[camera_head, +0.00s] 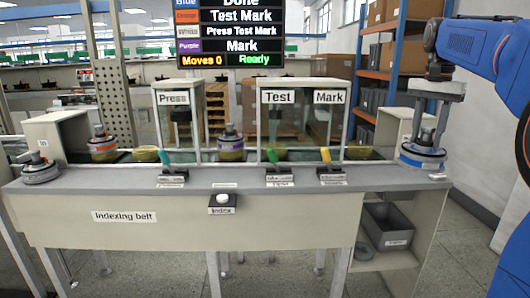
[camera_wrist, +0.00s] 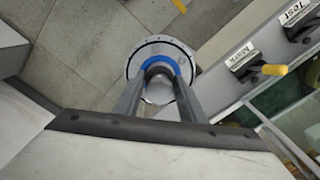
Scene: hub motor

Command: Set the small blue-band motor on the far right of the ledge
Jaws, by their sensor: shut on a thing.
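The small blue-band motor (camera_head: 422,157) is a round grey-white disc with a blue ring, at the right end of the ledge (camera_head: 372,176) in the head view. My gripper (camera_head: 430,137) comes down from above and is shut on its raised middle. In the wrist view the motor (camera_wrist: 140,62) sits between the two grey fingers (camera_wrist: 160,90), with floor tiles behind it and the ledge to its right. The motor looks upright and close to the ledge's end. I cannot tell whether its base touches the ledge or hangs above or beside it.
A white-and-dark motor (camera_head: 41,171) stands at the ledge's far left. An orange-band motor (camera_head: 103,146) and a purple-band motor (camera_head: 230,146) are on the belt behind.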

